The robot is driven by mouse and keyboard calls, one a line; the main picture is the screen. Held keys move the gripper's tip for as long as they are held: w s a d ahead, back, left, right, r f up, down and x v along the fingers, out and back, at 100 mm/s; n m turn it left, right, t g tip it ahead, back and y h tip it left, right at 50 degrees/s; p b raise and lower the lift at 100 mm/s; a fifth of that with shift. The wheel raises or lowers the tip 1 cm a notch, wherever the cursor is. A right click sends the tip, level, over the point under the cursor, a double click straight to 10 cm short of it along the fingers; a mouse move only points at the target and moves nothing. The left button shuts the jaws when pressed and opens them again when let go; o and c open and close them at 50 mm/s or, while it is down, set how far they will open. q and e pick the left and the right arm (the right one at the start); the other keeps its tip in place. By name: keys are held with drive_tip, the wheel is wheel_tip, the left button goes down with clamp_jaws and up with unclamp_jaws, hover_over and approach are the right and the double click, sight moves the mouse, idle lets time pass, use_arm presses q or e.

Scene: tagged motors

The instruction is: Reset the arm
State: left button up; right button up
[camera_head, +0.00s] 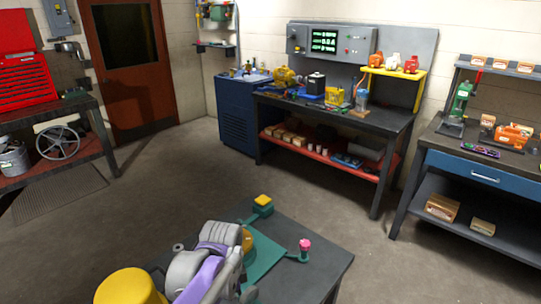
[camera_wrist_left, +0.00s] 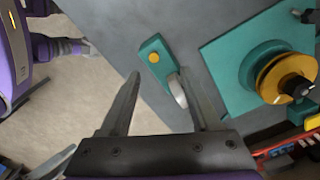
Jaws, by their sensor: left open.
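In the left wrist view my left gripper (camera_wrist_left: 160,82) is open, with its two dark fingers spread and apart. A teal bar with a yellow round spot (camera_wrist_left: 153,57) lies just beyond the fingertips, and its lower part with a pale rounded piece (camera_wrist_left: 178,90) shows by the right finger; I cannot tell whether they touch. To the right, a teal plate (camera_wrist_left: 225,50) carries a yellow wheel with a dark hub (camera_wrist_left: 290,82). In the head view, my grey and purple arm partly covers the teal plate (camera_head: 262,258). My right gripper is not in view.
In the head view, a dark table (camera_head: 318,262) bears a yellow block on a teal base (camera_head: 263,203) and a pink knob on a teal stand (camera_head: 305,245). Behind are a cluttered workbench (camera_head: 385,121) and a right bench with a blue drawer (camera_head: 470,172). The floor between is clear.

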use_arm(q)
drive_tip(key=s+a+f+n+t, duration=0.1)
drive_tip(key=s+a+n+t, duration=0.1)
drive_tip(key=s+n, duration=0.4)
drive_tip(key=s+a+f+n+t, duration=0.2)
drive_tip(key=s+a+n+t, duration=0.1)
drive_tip(key=s+n, duration=0.4)
drive_tip(key=shift+s+a+f, duration=0.25)
drive_tip(key=shift+s+a, duration=0.2)
drive_tip(key=shift+s, duration=0.45)
